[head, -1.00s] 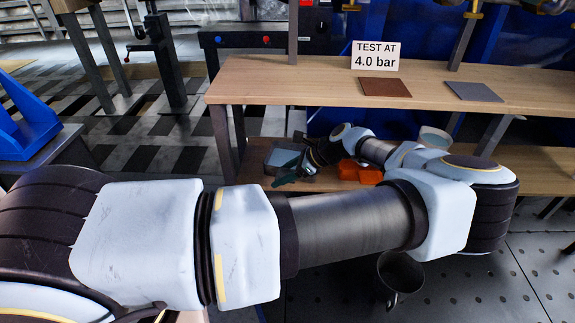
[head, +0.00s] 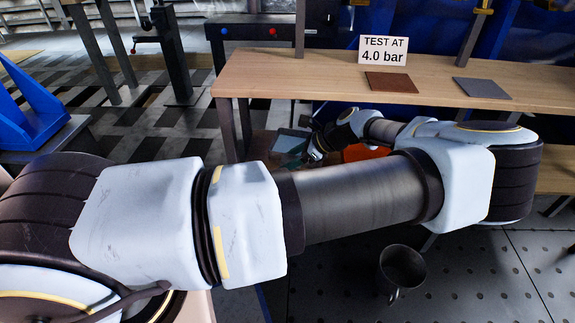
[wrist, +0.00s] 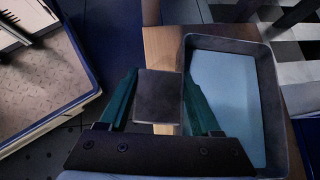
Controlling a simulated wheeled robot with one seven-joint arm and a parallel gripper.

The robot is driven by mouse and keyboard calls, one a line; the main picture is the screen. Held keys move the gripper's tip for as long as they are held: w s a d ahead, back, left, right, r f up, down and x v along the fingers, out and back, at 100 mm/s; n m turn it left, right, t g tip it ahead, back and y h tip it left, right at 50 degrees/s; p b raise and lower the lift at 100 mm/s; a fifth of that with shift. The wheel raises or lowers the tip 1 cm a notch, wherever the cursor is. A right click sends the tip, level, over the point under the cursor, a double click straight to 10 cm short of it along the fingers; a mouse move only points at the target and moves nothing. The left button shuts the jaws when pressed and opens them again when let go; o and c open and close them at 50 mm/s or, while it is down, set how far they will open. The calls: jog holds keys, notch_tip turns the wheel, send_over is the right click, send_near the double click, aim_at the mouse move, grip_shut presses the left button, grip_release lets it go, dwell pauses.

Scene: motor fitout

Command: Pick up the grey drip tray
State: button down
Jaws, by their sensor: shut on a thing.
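The grey drip tray (wrist: 267,85) is a rectangular tray with raised walls and a pale blue-grey floor. It fills the right of the wrist view. In the head view the tray (head: 291,142) shows small at the left end of the lower shelf, partly behind my arm. My gripper (wrist: 158,88) has its green fingers on both sides of a dark grey square block, which adjoins the tray's left wall and looks like its grip. My gripper is shut on it. Whether the tray is clear of the shelf cannot be told.
The wooden lower shelf (wrist: 163,48) shows beside the tray. Above it is the bench top (head: 300,80) with a "TEST AT 4.0 bar" sign (head: 383,50), a brown plate (head: 391,82) and a grey plate (head: 482,88). An orange thing (head: 362,152) lies near my gripper. A dark mug (head: 402,266) stands below.

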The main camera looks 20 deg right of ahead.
jog(key=s+a+p, duration=0.1)
jog(key=s+a, duration=0.3)
jog(key=s, duration=0.4)
jog(key=s+a, duration=0.3)
jog(key=s, duration=0.5)
jog(key=shift+s+a+r+p, duration=0.15)
jog(key=shift+a+r+p, duration=0.15)
jog(key=shift+a+p, duration=0.1)
